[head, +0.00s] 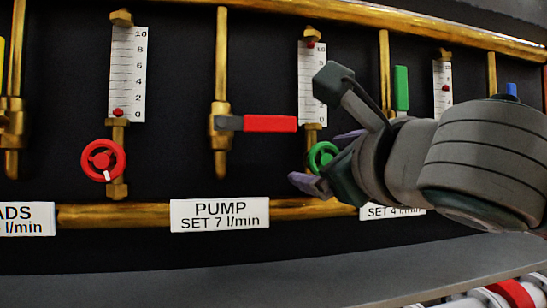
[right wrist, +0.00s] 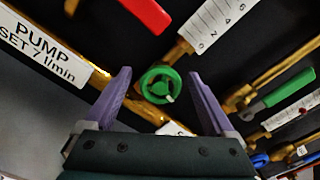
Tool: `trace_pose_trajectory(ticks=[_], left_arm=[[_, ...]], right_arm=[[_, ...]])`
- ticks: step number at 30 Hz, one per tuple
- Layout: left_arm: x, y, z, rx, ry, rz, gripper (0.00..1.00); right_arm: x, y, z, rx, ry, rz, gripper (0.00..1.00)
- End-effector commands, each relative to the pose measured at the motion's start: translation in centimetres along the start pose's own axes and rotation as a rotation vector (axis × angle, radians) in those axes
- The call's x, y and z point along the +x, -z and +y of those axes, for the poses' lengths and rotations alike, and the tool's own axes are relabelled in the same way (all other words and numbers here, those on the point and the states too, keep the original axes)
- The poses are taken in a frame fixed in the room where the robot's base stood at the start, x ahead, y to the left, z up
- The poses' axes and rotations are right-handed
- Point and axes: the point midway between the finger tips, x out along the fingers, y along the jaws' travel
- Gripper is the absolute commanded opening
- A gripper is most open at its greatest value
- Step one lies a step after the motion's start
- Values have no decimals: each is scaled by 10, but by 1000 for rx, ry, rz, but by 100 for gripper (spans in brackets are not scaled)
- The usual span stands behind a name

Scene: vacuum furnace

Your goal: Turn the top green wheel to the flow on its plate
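The green wheel (head: 321,157) sits on a brass pipe below a white flow scale (head: 311,80). A red float (head: 310,44) shows near the top of that scale, around 10. The plate (head: 220,215) left of the wheel reads PUMP, SET 7 l/min. My right gripper (head: 325,163) is open at the wheel, partly covering it in the head view. In the right wrist view the green wheel (right wrist: 159,85) appears between the two purple fingers, with a gap on each side. I cannot tell how far the fingertips are from it in depth. My left gripper is out of view.
A red lever (head: 268,123) lies horizontal left of the scale. A red wheel (head: 103,160) sits under another scale (head: 128,75) farther left. A green lever (head: 401,88) stands upright to the right. A brass pipe (head: 120,214) runs along the bottom.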

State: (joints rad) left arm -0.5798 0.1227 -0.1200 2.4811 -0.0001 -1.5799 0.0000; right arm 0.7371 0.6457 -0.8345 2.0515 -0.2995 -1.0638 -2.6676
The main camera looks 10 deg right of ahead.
Motion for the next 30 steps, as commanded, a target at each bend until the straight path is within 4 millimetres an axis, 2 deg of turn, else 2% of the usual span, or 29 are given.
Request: trace_pose_trajectory(ticks=[2,22,23,30], left_arm=[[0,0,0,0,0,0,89],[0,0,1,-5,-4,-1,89],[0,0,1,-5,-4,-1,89],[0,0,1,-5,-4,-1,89]], right_arm=[[0,0,0,0,0,0,81],[0,0,0,0,0,0,6],[0,0,0,0,0,0,4],[0,0,0,20,0,0,4]])
